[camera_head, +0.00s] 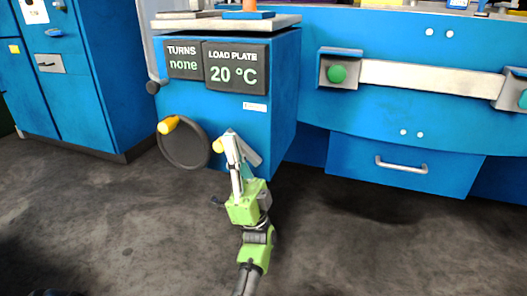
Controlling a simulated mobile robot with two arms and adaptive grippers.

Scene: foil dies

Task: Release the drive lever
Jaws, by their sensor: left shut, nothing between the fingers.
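My left gripper (232,140) is shut and empty, its fingers pointing up in front of the blue cabinet (275,100). A short yellow knob (218,146) shows just left of its fingertips; I cannot tell whether they touch. A black handwheel (184,148) with a yellow handle (168,125) is on the cabinet front, left of the gripper. A grey lever with a black ball end (153,87) is at the cabinet's left edge. I cannot tell which of these is the drive lever. My right gripper is not in view.
Displays above the wheel read "TURNS none" (184,58) and "LOAD PLATE 20 °C" (234,68). To the right, a blue bench has a pale bar (425,76), a green button (337,74) and a drawer handle (402,165). A blue cupboard (110,80) stands left. The dark floor is clear.

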